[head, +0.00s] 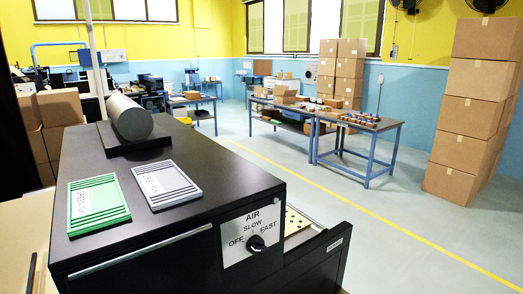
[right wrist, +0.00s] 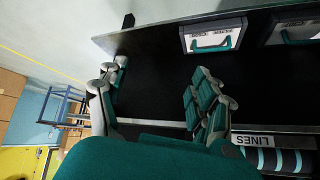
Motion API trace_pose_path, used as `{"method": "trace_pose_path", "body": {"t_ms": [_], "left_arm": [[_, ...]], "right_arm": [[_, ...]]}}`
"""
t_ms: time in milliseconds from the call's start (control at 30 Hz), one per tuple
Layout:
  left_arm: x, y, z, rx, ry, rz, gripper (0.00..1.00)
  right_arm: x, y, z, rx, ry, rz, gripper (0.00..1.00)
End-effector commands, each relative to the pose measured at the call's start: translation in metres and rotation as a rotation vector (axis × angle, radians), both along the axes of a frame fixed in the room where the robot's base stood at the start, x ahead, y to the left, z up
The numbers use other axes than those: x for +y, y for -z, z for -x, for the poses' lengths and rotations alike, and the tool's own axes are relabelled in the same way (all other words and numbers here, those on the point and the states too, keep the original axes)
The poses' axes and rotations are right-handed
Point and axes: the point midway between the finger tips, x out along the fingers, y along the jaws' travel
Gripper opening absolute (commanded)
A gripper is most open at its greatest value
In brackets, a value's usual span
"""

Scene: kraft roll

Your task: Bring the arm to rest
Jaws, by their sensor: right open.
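My right gripper (right wrist: 158,95) shows in the right wrist view, its two green-and-grey fingers spread wide apart with nothing between them. It is in front of a dark panel or surface (right wrist: 155,62). Whether it touches that surface I cannot tell. Neither gripper shows in the head view, and my left gripper is in neither view.
In the head view a black cabinet (head: 180,231) bears a grey roll (head: 131,118), a green plate (head: 97,204) and a grey plate (head: 166,184). Workbenches (head: 366,128) and stacked boxes (head: 472,120) stand beyond open floor.

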Motion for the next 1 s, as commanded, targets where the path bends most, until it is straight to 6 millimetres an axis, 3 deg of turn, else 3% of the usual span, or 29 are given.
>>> {"method": "trace_pose_path", "body": {"t_ms": [33, 200, 400, 500, 633, 1000], "left_arm": [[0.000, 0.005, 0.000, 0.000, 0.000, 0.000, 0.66], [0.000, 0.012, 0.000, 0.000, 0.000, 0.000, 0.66], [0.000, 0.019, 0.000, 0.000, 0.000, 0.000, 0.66], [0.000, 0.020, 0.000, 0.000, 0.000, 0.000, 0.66], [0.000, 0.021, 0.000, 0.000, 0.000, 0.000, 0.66], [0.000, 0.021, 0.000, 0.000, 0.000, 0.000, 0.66]], "right_arm": [[-0.005, 0.032, 0.033, 0.068, -0.004, 0.028, 0.66], [-0.016, 0.104, 0.140, 0.269, -0.047, 0.115, 0.66], [-0.018, 0.149, 0.252, 0.462, -0.112, 0.172, 0.66], [-0.018, 0.158, 0.287, 0.518, -0.134, 0.185, 0.66], [-0.017, 0.162, 0.306, 0.548, -0.149, 0.192, 0.66], [-0.017, 0.162, 0.306, 0.549, -0.149, 0.191, 0.66]]}}
